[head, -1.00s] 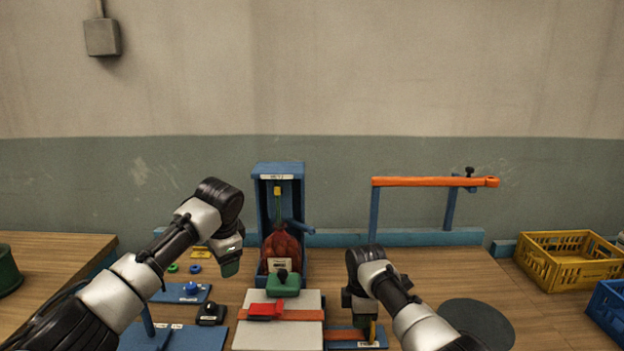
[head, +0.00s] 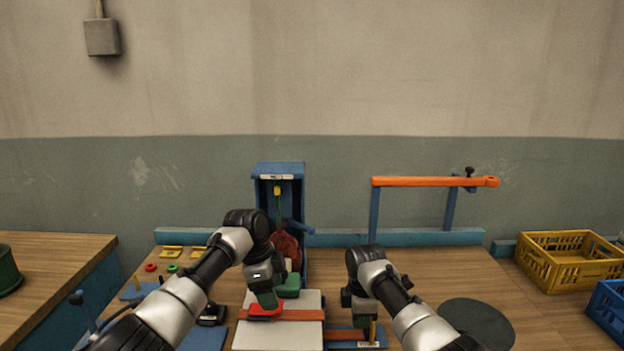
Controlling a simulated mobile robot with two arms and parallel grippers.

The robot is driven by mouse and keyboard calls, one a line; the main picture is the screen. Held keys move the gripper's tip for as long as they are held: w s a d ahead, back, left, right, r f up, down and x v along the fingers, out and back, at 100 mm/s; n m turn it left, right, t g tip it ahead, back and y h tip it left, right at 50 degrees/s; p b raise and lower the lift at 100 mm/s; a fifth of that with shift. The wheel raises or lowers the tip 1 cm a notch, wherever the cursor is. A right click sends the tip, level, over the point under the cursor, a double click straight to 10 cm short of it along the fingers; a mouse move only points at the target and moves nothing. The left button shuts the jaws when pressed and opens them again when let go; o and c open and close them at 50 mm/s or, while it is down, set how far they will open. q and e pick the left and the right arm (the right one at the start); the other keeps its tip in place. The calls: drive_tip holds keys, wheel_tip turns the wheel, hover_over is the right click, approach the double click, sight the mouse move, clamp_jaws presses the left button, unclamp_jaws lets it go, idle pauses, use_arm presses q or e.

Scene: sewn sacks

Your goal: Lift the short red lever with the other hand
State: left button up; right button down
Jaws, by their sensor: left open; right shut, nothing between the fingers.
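The short red lever (head: 265,311) lies on an orange-brown strip across a pale plate (head: 277,335). My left gripper (head: 267,300) is open, pointing down right over the red lever and covering part of it. I cannot tell whether its fingers touch the lever. My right gripper (head: 362,318) is shut and empty, low over a blue plate (head: 345,336) to the right of the pale plate.
A blue stand (head: 279,169) with a dark red sack (head: 287,247) is behind the plate, partly hidden by my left arm. An orange bar (head: 430,182) on blue posts stands back right. Yellow (head: 570,262) and blue crates (head: 608,306) are at far right. A dark disc (head: 476,322) lies right of my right arm.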

use_arm(q)
drive_tip(key=shift+x, duration=1.95)
drive_tip(key=c, duration=0.8)
drive_tip(key=shift+v, duration=0.85)
